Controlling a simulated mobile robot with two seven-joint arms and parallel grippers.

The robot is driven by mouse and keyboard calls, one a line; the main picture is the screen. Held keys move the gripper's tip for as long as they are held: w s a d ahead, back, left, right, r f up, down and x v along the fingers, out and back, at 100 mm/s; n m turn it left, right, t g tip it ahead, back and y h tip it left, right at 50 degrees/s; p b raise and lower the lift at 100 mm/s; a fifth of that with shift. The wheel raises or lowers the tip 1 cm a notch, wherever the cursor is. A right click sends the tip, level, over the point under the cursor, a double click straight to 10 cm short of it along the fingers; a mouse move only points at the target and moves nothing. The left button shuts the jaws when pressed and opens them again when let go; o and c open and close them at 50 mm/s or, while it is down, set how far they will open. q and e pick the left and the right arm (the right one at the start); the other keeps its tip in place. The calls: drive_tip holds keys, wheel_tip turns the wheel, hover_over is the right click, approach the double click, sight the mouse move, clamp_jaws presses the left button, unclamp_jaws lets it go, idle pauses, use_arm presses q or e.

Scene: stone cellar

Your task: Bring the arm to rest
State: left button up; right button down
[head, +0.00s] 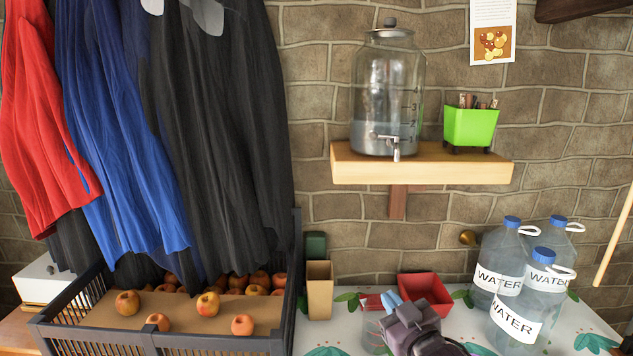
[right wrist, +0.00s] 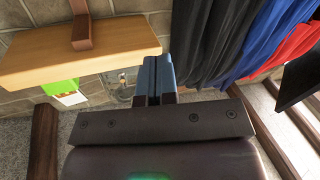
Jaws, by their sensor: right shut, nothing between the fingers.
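My right gripper (head: 390,298) is low in the head view, over the white patterned table (head: 460,312), with its bluish fingers pointing up and left. In the right wrist view its fingers (right wrist: 157,76) are pressed together with nothing between them. The fingertips are near a red tray (head: 427,282) and a clear container (head: 372,332) in the head view; I cannot tell whether they touch. My left gripper is in neither view.
Several water bottles (head: 516,320) stand at right. A tan box (head: 319,290) is left of the gripper, beside a dark crate (head: 290,290) of apples. Above, a wooden shelf (head: 430,168) holds a glass dispenser (head: 388,95) and green pot (head: 471,127). Cloaks (head: 215,130) hang at left.

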drive_tip(key=s+d+f+m+g+h, duration=0.2)
drive_tip(key=s+d+f, duration=0.2)
drive_tip(key=s+f, duration=0.4)
drive_tip(key=s+d+f+m+g+h, duration=0.1)
drive_tip(key=s+d+f, duration=0.3)
drive_tip(key=s+f, duration=0.5)
drive_tip(key=s+d+f+m+g+h, duration=0.2)
drive_tip(key=s+d+f, duration=0.3)
drive_tip(key=s+f, duration=0.4)
drive_tip(key=shift+s+m+g+h+b, duration=0.3)
drive_tip(key=shift+s+m+h+b, duration=0.25)
drive_tip(key=shift+s, duration=0.3)
